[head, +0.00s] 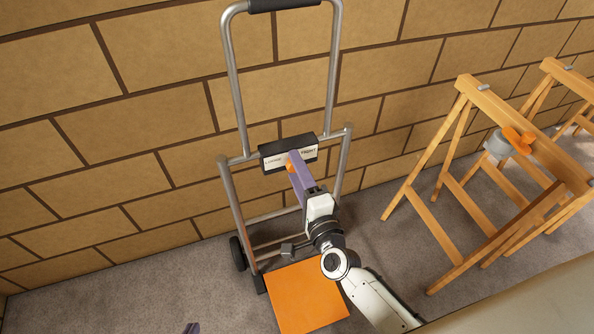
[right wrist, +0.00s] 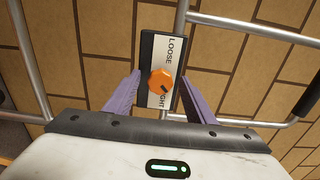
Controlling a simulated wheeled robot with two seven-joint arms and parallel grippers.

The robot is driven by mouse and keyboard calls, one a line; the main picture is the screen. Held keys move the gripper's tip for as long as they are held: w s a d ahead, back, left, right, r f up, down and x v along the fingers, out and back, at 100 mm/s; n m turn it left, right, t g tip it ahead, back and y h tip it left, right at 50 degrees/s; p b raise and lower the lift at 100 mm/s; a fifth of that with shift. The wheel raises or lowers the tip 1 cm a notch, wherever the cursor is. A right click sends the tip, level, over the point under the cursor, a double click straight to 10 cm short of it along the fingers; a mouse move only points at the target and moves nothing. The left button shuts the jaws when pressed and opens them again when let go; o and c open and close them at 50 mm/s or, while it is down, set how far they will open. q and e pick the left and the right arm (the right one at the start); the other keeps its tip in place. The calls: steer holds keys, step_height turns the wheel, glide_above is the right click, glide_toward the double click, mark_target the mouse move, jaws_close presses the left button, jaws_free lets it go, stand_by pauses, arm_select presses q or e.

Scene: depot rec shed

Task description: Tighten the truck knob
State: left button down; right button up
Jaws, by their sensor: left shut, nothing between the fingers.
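The hand truck (head: 231,200) stands upright against the wall, with a dark panel (head: 272,160) on its frame. The panel carries a white label reading LOOSE and TIGHT; in the right wrist view LOOSE is at the upper end. The orange truck knob (right wrist: 161,82) sits mid-label, with a dark mark on its lower right side towards TIGHT. My right gripper (head: 297,170) is at the panel. In the right wrist view its purple fingers (right wrist: 160,79) are spread on both sides of the knob, with gaps. Only a purple tip of my left gripper (head: 191,328) shows at the bottom edge, shut and empty.
The truck's orange base plate (head: 300,300) lies below my right arm. Wooden trestles (head: 455,180) stand at the right, with a grey piece bearing an orange winged part (head: 519,141). A block wall (head: 140,125) is behind. Grey floor left of the truck is clear.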

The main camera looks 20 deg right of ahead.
steer(key=shift+s, duration=0.1)
steer(key=s, duration=1)
steer(key=shift+d, duration=0.15)
steer(key=s+f+n+g+y+p, duration=0.1)
steer(key=s+f+n+g+p, duration=0.1)
steer(key=s+f+n+g, duration=0.2)
steer(key=s+f+n+g+y+p, duration=0.1)
steer(key=s+f+n+g, duration=0.4)
steer(key=s+n, duration=0.5)
steer(key=n+p, duration=0.1)
steer(key=n, duration=0.4)
steer(key=shift+s+a+n, duration=0.35)
steer(key=shift+a+n, duration=0.05)
steer(key=shift+f, duration=0.1)
